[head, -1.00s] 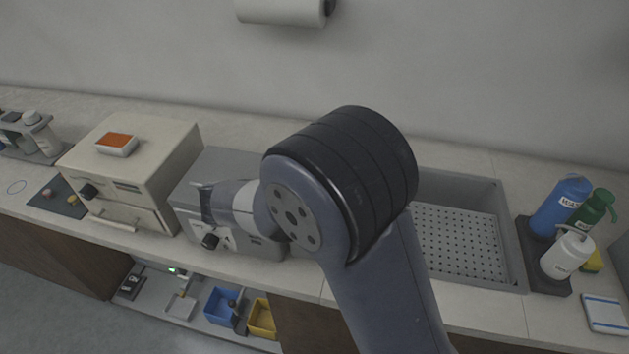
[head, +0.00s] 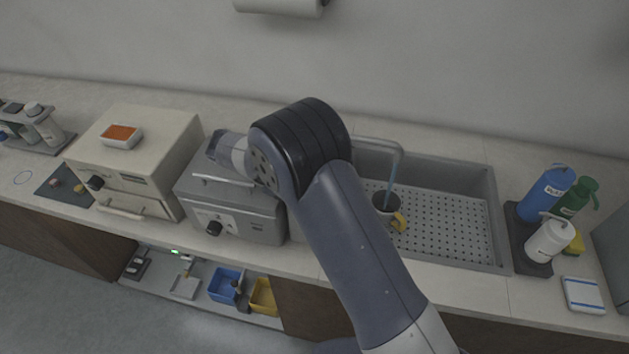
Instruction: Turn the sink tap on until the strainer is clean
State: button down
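The sink (head: 490,205) is a grey basin with a perforated floor, right of my arm. The grey tap (head: 378,141) arches over its left part. A thin bluish stream (head: 391,178) runs down from the spout, looking like water. It meets a round, dark-inside vessel with a yellow handle (head: 399,221) standing on the basin floor, perhaps the strainer. Whether dirt is left in it is too small to tell. The tap's control is not visible. My arm crosses the middle of the head view, hiding the sink's left end. My gripper's fingers do not show.
Left of the sink stand a grey machine with a knob (head: 237,219) and a beige box (head: 147,150) with an orange-topped tray (head: 122,137). Bottles (head: 547,190) stand on a dark mat at right. Blue (head: 224,286) and yellow (head: 262,296) bins sit below the counter.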

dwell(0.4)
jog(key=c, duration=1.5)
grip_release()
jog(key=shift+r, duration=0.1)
